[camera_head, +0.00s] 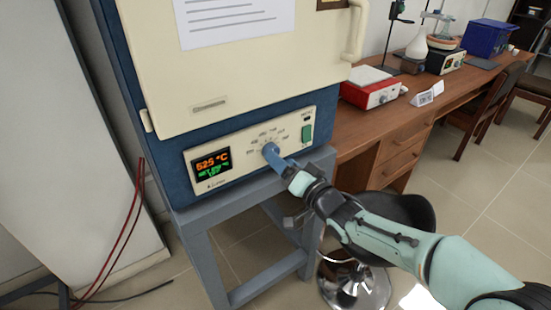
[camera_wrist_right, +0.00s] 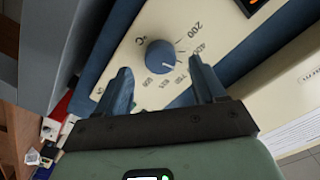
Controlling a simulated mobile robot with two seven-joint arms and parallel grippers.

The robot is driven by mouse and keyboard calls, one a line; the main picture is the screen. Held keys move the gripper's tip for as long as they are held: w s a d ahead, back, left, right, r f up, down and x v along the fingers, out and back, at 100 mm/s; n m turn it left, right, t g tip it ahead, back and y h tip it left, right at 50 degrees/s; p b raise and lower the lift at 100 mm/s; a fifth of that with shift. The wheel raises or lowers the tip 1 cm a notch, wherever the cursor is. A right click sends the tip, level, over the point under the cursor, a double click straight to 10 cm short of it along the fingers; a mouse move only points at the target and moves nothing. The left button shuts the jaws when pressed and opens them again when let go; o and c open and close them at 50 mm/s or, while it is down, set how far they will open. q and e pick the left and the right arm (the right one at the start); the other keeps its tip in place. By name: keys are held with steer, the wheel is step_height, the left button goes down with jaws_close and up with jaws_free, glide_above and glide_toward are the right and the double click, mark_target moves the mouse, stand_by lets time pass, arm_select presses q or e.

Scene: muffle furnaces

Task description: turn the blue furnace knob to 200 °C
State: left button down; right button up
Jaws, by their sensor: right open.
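The blue furnace knob (camera_wrist_right: 161,54) is round, with a white pointer mark, on a cream panel. In the right wrist view the mark points to the lower right, near the printed 750; the 200 label (camera_wrist_right: 195,30) is at the upper right. My right gripper (camera_wrist_right: 160,66) is open, one finger to each side of the knob, with visible gaps. In the head view my right gripper (camera_head: 271,152) reaches the panel and largely covers the knob. The furnace display (camera_head: 211,162) shows what looks like 525 °C in orange above green digits. My left gripper is out of view.
The furnace (camera_head: 160,125) stands on a blue-grey stand (camera_head: 205,270) with its door closed. A green switch (camera_head: 307,133) is right of the knob. A wooden desk (camera_head: 400,135) with a red-and-white device (camera_head: 370,88) stands at right. A stool (camera_head: 355,285) is below my right arm.

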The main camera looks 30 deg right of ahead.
mark_target(270, 146)
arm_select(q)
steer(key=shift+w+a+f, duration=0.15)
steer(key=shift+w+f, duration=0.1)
arm_select(e)
steer(key=w, duration=0.3)
steer(key=shift+w+a, duration=0.15)
steer(key=shift+w, duration=0.1)
steer(key=c, duration=1.1)
steer(key=shift+o, duration=0.2)
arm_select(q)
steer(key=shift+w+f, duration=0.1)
